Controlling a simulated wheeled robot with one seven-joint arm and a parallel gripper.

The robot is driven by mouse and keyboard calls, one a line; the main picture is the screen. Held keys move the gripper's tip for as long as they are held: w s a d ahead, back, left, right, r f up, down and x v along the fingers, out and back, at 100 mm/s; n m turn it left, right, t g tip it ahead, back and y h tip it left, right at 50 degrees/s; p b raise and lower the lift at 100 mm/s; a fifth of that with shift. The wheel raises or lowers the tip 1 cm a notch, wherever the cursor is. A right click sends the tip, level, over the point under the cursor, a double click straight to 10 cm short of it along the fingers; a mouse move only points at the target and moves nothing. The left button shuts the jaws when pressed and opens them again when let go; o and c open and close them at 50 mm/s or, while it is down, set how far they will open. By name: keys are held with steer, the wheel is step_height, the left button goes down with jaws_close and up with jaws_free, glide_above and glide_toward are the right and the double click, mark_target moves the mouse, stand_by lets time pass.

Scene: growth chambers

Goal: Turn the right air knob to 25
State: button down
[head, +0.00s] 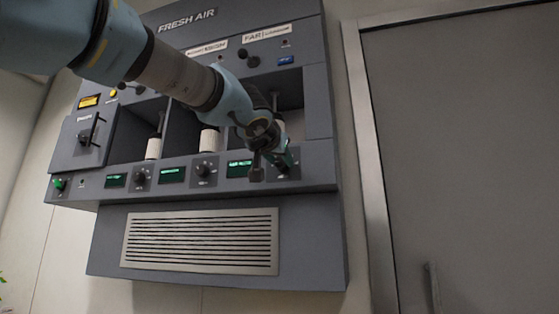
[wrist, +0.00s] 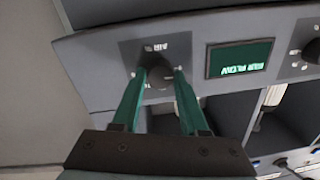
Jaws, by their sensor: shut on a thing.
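The right air knob (wrist: 159,78) is a dark round knob on a grey panel, seen upside down in the wrist view. My gripper (wrist: 160,72) has its two green fingers on either side of the knob and is shut on it.
A middle knob (head: 204,170) and a left knob (head: 140,177) sit on the same strip. Bottles (head: 154,147) stand in the open bays above. A vent grille (head: 200,241) is below. A door (head: 470,150) is on the right.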

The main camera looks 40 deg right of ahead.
steer(key=m+b, duration=0.1)
steer(key=m, duration=0.3)
steer(key=shift+f+b, duration=0.1)
steer(key=shift+b, duration=0.2)
steer(key=shift+m, duration=2.3)
steer(key=shift+c, duration=2.2)
jaws_free()
steer(key=b+v, duration=0.1)
steer(key=v, duration=0.9)
steer(key=shift+s+a+f+b, duration=0.15)
steer(key=shift+a+f+b, duration=0.05)
steer(key=shift+a+b, duration=0.15)
